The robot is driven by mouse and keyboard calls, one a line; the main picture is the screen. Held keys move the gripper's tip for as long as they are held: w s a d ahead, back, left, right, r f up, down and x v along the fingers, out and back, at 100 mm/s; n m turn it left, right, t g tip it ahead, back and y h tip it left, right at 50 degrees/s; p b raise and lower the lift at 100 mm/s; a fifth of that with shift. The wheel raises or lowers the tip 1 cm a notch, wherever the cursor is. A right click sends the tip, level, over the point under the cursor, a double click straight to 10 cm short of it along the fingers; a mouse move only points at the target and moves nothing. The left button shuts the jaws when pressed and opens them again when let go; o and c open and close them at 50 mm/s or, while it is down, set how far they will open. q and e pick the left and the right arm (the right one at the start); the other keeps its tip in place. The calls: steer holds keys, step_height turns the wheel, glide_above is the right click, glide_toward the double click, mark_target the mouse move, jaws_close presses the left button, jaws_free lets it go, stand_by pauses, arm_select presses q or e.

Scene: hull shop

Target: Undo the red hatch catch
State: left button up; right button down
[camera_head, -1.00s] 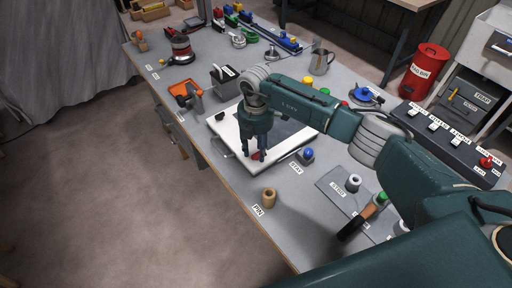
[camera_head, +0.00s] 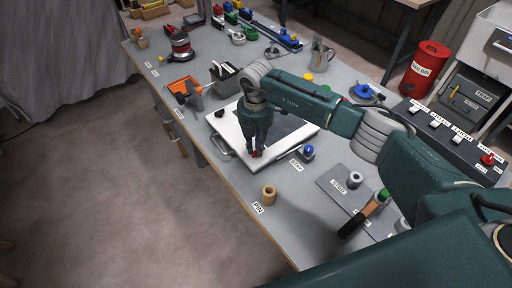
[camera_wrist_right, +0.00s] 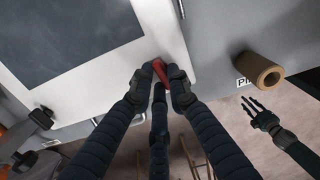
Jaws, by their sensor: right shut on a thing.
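The red hatch catch (camera_head: 256,154) sits at the near corner of the white-framed hatch (camera_head: 229,134), which lies on the bench. My right gripper (camera_head: 254,153) points down over that corner and is shut on the catch. In the right wrist view the fingers (camera_wrist_right: 160,82) close around the red catch (camera_wrist_right: 158,68) at the edge of the white frame. The fingers hide part of the catch, so its turn is hard to tell. A black catch (camera_head: 220,113) is at the hatch's left corner. My left gripper (camera_wrist_right: 262,112) appears open and empty in the right wrist view, below the bench edge.
A tan cylinder (camera_head: 268,195) stands by the PIN label near the bench's front edge. A blue-topped knob (camera_head: 307,152) is just right of the hatch. An orange tray (camera_head: 183,87) and a grey box (camera_head: 222,73) stand behind and left.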

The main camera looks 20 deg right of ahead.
steer(key=n+b, duration=0.3)
steer(key=n, duration=0.1)
steer(key=shift+a+f, duration=0.1)
steer(key=shift+f, duration=0.05)
steer(key=n+b, duration=0.3)
steer(key=n, duration=0.1)
steer(key=shift+n, duration=0.4)
steer(key=n+b, duration=0.4)
steer(key=n, duration=0.1)
steer(key=shift+s, duration=0.2)
steer(key=shift+n+b, duration=0.65)
steer(key=shift+n, duration=0.65)
steer(key=shift+r, duration=0.2)
steer(key=c, duration=1.7)
jaws_free()
steer(key=shift+s, duration=0.1)
steer(key=shift+o, duration=0.2)
